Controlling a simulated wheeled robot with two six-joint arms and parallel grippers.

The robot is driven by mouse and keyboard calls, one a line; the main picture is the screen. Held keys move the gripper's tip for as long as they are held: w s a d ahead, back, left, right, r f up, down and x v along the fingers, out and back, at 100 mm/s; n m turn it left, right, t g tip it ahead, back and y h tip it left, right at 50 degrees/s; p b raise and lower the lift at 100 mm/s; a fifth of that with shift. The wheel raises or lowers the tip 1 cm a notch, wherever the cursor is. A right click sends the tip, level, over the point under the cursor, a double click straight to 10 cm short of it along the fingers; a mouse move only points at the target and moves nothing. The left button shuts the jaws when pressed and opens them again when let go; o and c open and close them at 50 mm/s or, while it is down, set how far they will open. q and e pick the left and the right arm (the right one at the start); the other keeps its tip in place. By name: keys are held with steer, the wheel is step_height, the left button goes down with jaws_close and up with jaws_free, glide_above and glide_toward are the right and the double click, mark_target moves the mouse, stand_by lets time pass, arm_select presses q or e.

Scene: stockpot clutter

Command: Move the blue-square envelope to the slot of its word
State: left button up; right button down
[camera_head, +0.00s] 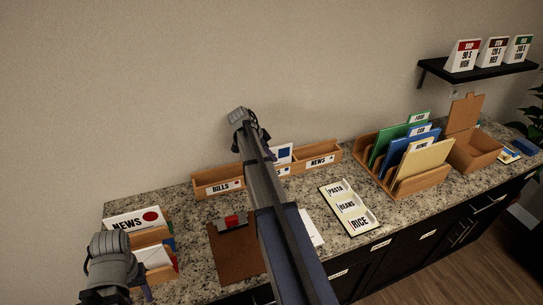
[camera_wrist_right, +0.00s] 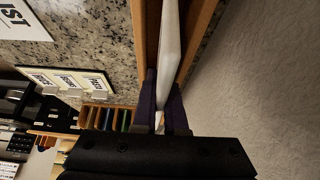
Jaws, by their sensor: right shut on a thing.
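The blue-square envelope (camera_head: 284,154) is white with a blue square and stands upright at the middle of the wooden slot box. My right gripper (camera_wrist_right: 164,100) is shut on it; in the right wrist view the envelope (camera_wrist_right: 170,40) shows edge-on between wooden walls. I cannot tell whether it touches the bottom. The slot box reads BILLS (camera_head: 219,188) at left and NEWS (camera_head: 320,162) at right; my right arm hides its middle front. My left gripper (camera_head: 146,293) is at the lower left, by the wooden rack, its fingers mostly out of sight. The envelope's word is not readable.
A rack at left (camera_head: 150,238) holds envelopes, including a NEWS one with a red dot (camera_head: 135,220). A brown clipboard (camera_head: 230,255), a white sheet (camera_head: 309,230) and a PASTA, BEANS, RICE board (camera_head: 350,208) lie on the counter. A folder rack (camera_head: 428,185) stands right.

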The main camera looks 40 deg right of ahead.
steer(key=c, duration=0.9)
jaws_free()
arm_select(q)
steer(key=shift+r, duration=0.15)
arm_select(e)
steer(key=shift+r, duration=0.15)
arm_select(q)
steer(key=shift+r+p, duration=0.55)
steer(key=shift+p, duration=0.2)
arm_select(e)
steer(key=shift+w+d+r, duration=0.1)
steer(key=shift+r, duration=0.45)
step_height(320, 180, up, 6)
steer(key=p, duration=0.5)
steer(key=shift+f+p, duration=0.15)
steer(key=shift+p, duration=0.2)
arm_select(q)
step_height(320, 180, up, 6)
steer(key=shift+f, duration=0.2)
arm_select(e)
steer(key=shift+f, duration=0.15)
